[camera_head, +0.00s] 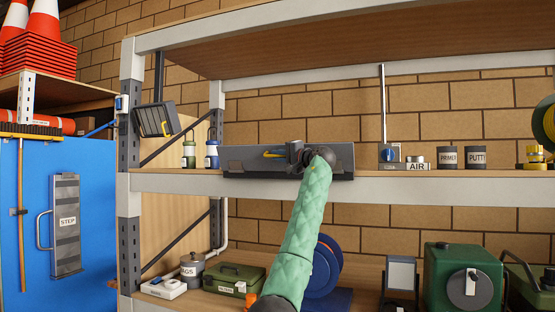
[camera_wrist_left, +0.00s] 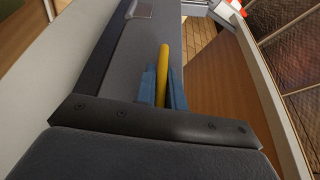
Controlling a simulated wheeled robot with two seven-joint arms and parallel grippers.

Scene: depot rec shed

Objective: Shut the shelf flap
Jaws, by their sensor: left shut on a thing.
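The shelf flap (camera_head: 235,160) is a wide dark grey panel at the front of the middle shelf, and its grey face also fills much of the left wrist view (camera_wrist_left: 130,60). It leans up from a dark strip along the shelf edge; I cannot tell its exact angle. A yellow bar handle (camera_wrist_left: 163,60) stands out from its face. My left gripper (camera_head: 275,154) is at the flap, its blue fingers on either side of the handle, shut on it. My green-sleeved left arm hides part of the flap's lower edge. My right gripper is not in view.
Blue and green lidded containers stand left of the flap, and PRIMER and PUTTY tins (camera_head: 448,158) stand right of it. A grey shelf post (camera_head: 129,180) rises at the left. A green case (camera_head: 235,279) and a green tank (camera_head: 464,280) are on the lower shelf.

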